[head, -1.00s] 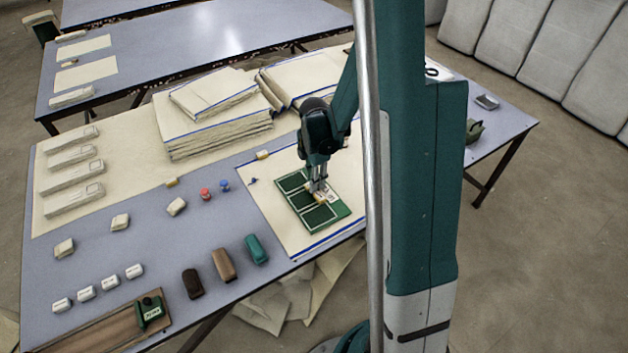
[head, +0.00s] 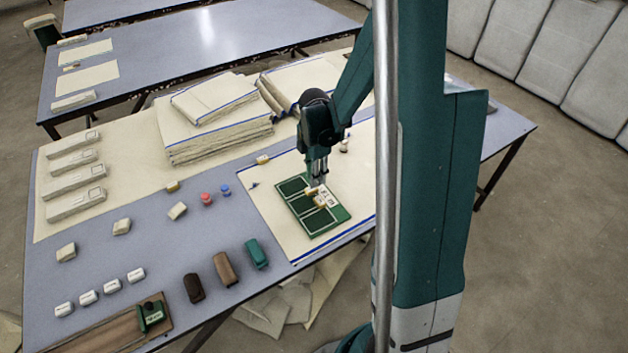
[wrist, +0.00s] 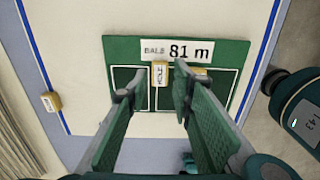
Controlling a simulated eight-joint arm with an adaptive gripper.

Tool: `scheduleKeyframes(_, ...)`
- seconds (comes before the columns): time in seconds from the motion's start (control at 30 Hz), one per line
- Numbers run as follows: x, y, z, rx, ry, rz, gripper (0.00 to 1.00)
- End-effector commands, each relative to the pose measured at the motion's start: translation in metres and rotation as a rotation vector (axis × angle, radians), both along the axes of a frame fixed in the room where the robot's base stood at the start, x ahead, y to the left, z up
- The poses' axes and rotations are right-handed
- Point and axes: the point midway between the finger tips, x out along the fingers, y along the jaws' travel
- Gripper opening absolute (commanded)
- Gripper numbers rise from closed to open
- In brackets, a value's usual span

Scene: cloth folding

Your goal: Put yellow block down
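A green board (head: 300,212) with white-outlined panels lies on the cream cloth. Two small yellow blocks rest on it beside a white label reading "81 m" (wrist: 178,51). One yellow block (wrist: 160,74) is upright in the wrist view, seen between my fingertips and beyond them. The other yellow block (wrist: 201,71) is partly hidden behind the right finger. My gripper (wrist: 156,88) is open, with nothing held between its fingers. In the head view my gripper (head: 318,178) is just above the board, close to the blocks.
Another yellow block (head: 263,159) sits at the cloth's far left edge. Stacked cloths (head: 215,130) stand behind. Red (head: 206,198) and blue (head: 225,190) pieces lie left of the cloth. A dark device (wrist: 300,108) is at right in the wrist view.

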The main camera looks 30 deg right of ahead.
Motion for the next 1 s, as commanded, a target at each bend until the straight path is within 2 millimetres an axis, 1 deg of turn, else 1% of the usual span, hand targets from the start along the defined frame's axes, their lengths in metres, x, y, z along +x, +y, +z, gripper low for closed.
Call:
scheduleKeyframes(0.03, -0.001, 0.0, 0.009, 0.0, 0.0, 0.0, 0.24)
scheduleKeyframes(0.2, 0.0, 0.0, 0.033, 0.0, 0.0, 0.0, 0.24)
scheduleKeyframes(0.4, 0.0, 0.0, 0.057, 0.0, 0.0, 0.0, 0.24)
scheduleKeyframes(0.5, 0.0, 0.0, 0.065, 0.0, 0.0, 0.0, 0.24)
scheduleKeyframes(0.7, 0.0, 0.0, 0.072, 0.0, 0.0, 0.0, 0.24)
scheduleKeyframes(1.0, 0.0, 0.0, 0.073, 0.0, 0.0, 0.0, 0.24)
